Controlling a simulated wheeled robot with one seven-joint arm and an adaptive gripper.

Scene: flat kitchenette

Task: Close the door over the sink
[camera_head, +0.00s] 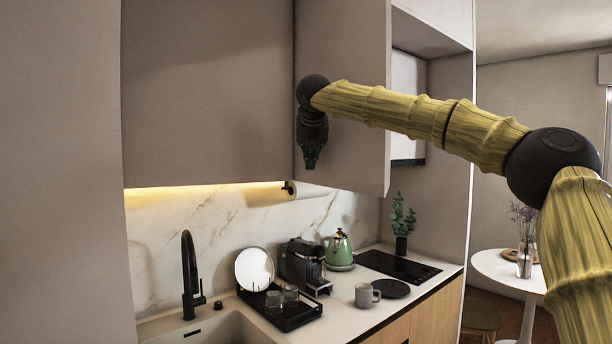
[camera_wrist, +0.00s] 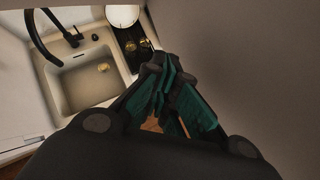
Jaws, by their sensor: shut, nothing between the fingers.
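The cabinet front over the sink has a flat beige panel (camera_head: 207,95) at the left. To its right a second beige panel, a door (camera_head: 350,150), stands at an angle, its right edge nearer to me. My gripper (camera_head: 311,163) points down in front of this door, near its left side. In the wrist view my gripper (camera_wrist: 162,85) is shut and empty, with a plain panel surface (camera_wrist: 255,70) close on the right. I cannot tell whether they touch. The sink (camera_head: 215,328) is below at the left; it also shows in the wrist view (camera_wrist: 85,88).
A black faucet (camera_head: 189,275) rises by the sink. On the counter stand a drying rack (camera_head: 290,318) with a round plate (camera_head: 254,268), a coffee machine (camera_head: 300,264), a green kettle (camera_head: 339,250) and a mug (camera_head: 366,296). An open shelf space (camera_head: 425,38) lies right of the door.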

